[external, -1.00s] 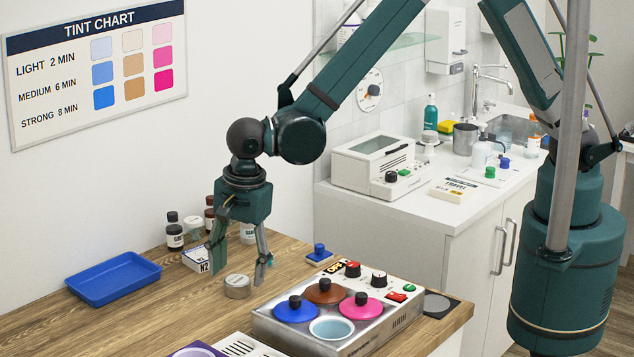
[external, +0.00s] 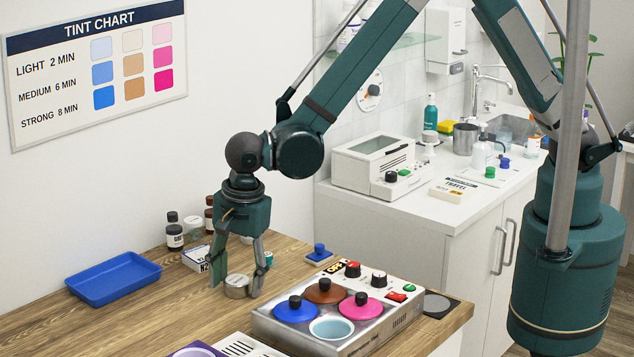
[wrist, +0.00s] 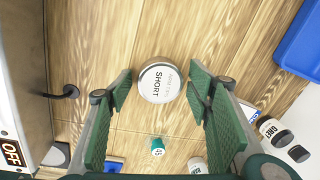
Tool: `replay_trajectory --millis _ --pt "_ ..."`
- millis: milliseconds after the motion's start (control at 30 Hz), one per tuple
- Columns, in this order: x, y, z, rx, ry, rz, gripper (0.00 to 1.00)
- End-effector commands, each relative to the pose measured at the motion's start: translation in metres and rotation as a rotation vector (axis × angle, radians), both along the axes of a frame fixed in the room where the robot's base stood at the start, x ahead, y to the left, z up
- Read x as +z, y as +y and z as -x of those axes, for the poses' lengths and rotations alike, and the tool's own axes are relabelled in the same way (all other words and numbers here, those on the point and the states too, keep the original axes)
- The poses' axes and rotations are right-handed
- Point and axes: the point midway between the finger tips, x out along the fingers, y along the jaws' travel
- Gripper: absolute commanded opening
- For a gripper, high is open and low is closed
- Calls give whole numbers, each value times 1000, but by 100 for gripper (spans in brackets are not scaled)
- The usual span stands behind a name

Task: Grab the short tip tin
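The short tip tin (external: 237,287) is a small round grey tin with a pale lid, standing on the wooden counter. In the wrist view the lid of the tin (wrist: 160,84) reads "SHORT"; a smaller line of print on it is hard to read. My gripper (external: 236,289) points down with its fingers low on either side of the tin. In the wrist view my gripper (wrist: 159,84) is open, with the tin at the finger ends and a narrow gap on each side. I see no contact with the tin.
A silver warmer (external: 318,325) with coloured lids stands to the right. A blue tray (external: 113,278) lies to the left. Dark-capped bottles (external: 174,236) and a white box (external: 196,257) stand behind the gripper. A small green-capped item (wrist: 158,147) is near the fingers.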

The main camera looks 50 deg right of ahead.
Motion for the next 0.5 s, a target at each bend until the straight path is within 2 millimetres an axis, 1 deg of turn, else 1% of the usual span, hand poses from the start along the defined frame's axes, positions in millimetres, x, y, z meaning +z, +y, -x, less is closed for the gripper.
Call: replay_trajectory --millis 33,167,200,500 --pt "0 0 0 0 0 0 42" --pt "0 0 0 0 0 0 25" --pt "0 0 0 0 0 0 24" --pt "1 0 0 0 0 0 24"
